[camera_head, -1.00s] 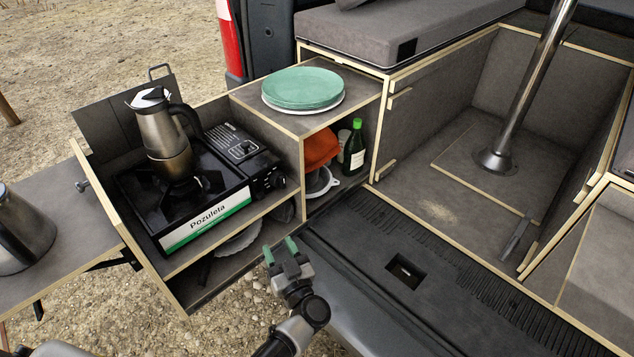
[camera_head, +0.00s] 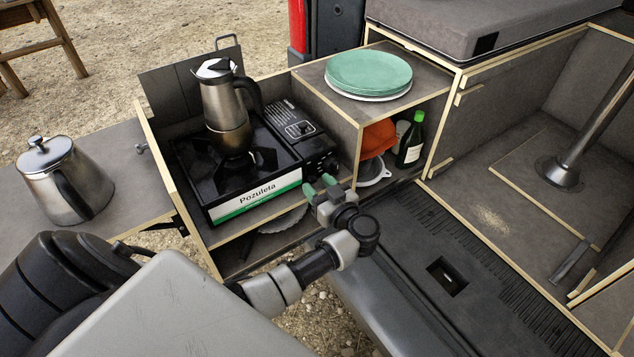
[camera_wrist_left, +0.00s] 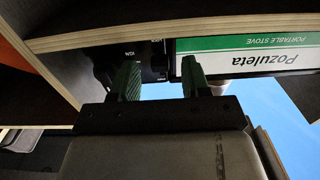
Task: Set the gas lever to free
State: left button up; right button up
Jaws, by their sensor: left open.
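The black portable stove (camera_head: 262,185) with the Pozuleta label stands in the left box of the van's kitchen. Its dark control panel (camera_head: 297,128) is on the right side, with a knob (camera_head: 331,165) at the front. The gas lever is too small to make out for certain. My left gripper (camera_head: 321,186) is open and empty, just in front of the stove's front right corner, near the knob. In the left wrist view the picture is upside down. There the stove front (camera_wrist_left: 245,62) and the dark knob area show beyond the two green fingers (camera_wrist_left: 160,78).
A moka pot (camera_head: 226,105) stands on the burner. Green plates (camera_head: 369,72) lie on the cabinet top. A green bottle (camera_head: 411,142) and an orange item (camera_head: 378,137) are in the shelf. A steel kettle (camera_head: 62,180) stands on the left side table. A wooden edge runs below the stove.

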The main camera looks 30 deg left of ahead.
pick_arm(q)
jog(key=shift+w+a, duration=0.2)
jog(key=shift+a, duration=0.3)
pick_arm(e)
jog(key=shift+a, duration=0.1)
pick_arm(q)
grip_shut()
notch_tip(320, 180, up, 3)
jog(key=p, duration=0.4)
jog(key=shift+r, duration=0.2)
jog(key=shift+f, duration=0.1)
grip_release()
pick_arm(e)
notch_tip(320, 180, up, 4)
jog(key=shift+r, duration=0.1)
pick_arm(q)
jog(key=shift+d, duration=0.1)
jog(key=b, duration=0.1)
send_near(308, 166)
jog(key=v, duration=0.4)
jog(key=shift+d, duration=0.2)
pick_arm(e)
jog(key=shift+a+f, duration=0.15)
jog(key=shift+f, duration=0.55)
